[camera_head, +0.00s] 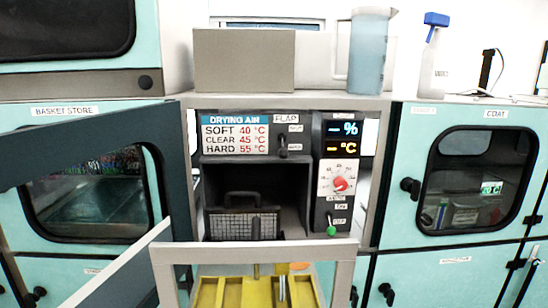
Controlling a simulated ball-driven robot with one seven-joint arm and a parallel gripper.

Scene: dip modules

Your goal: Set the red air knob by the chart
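The red air knob (340,184) sits on a white dial plate with a printed scale, on the dark panel right of the open chamber. The scale figures are too small to read surely. The chart (235,134), headed DRYING AIR, is above the chamber: SOFT 40 °C, CLEAR 45 °C, HARD 55 °C. The display (342,138) above the knob shows dashes before % and °C. A green-tipped switch (331,231) is below the knob. A lever (283,148) hangs under the FLAP label. No gripper fingers can be made out, and nothing covers the knob.
A dark wire basket (243,222) stands in the chamber. A dark bar (90,150) crosses the left side. A pale frame (255,248) and a yellow tray (235,292) are low in front. A jug (369,55) and a spray bottle (432,60) stand on top.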

